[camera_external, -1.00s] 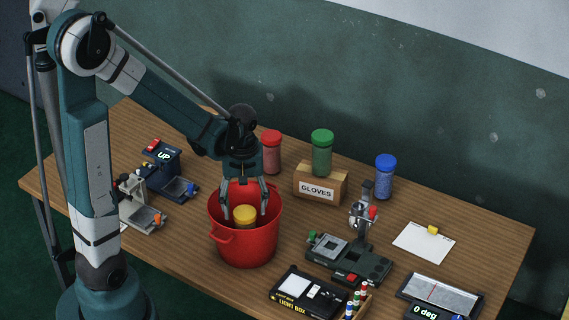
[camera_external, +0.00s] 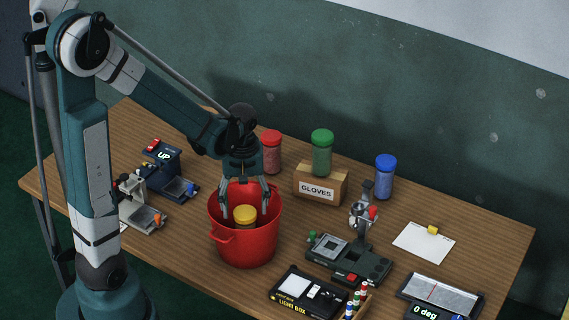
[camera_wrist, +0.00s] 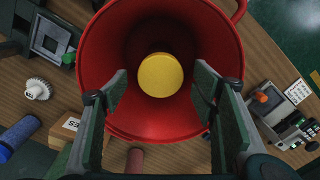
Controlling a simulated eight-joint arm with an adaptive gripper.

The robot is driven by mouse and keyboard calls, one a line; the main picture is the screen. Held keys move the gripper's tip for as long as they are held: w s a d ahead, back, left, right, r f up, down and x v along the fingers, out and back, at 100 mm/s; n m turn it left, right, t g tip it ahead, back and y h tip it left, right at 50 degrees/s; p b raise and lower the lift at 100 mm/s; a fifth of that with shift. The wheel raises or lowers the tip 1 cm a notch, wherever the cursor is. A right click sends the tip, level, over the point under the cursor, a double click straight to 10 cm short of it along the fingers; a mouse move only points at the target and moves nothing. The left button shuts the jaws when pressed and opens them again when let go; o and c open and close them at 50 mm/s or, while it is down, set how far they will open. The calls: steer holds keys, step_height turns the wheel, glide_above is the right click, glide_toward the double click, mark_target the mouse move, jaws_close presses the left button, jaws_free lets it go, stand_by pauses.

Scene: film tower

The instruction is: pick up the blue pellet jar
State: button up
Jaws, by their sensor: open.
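The blue pellet jar (camera_external: 385,178) stands upright near the back of the table, right of the gloves box, with a blue lid. In the wrist view the blue jar (camera_wrist: 20,134) shows at the lower left edge. My gripper (camera_external: 245,215) is open and points down at the mouth of the red bucket (camera_external: 246,248), well left of the blue jar. A yellow-lidded jar (camera_external: 245,216) is inside the bucket; in the wrist view its lid (camera_wrist: 160,74) shows between and beyond my open fingers. The jar appears free of the fingers.
A red jar (camera_external: 271,152) stands behind the bucket. A green jar (camera_external: 321,153) stands on or just behind the gloves box (camera_external: 319,186). A dark device with an upright post (camera_external: 350,258) sits between the bucket and a white sheet (camera_external: 424,242). A light box (camera_external: 308,292) lies in front.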

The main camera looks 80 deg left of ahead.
step_height(320, 180, up, 11)
steer(key=w+a+r, duration=0.2)
steer(key=w+a, duration=0.3)
steer(key=w, duration=0.7)
steer(key=w+a+r, duration=0.2)
steer(key=w+a, duration=0.2)
steer(key=w, duration=0.7)
steer(key=p, duration=0.1)
glide_above(385, 160)
step_height(385, 160, down, 4)
steer(key=shift+n, duration=0.3)
step_height(385, 160, down, 15)
steer(key=shift+w+f, duration=0.1)
steer(key=shift+f, duration=0.1)
steer(key=shift+f, duration=1.3)
steer(key=shift+f, duration=0.1)
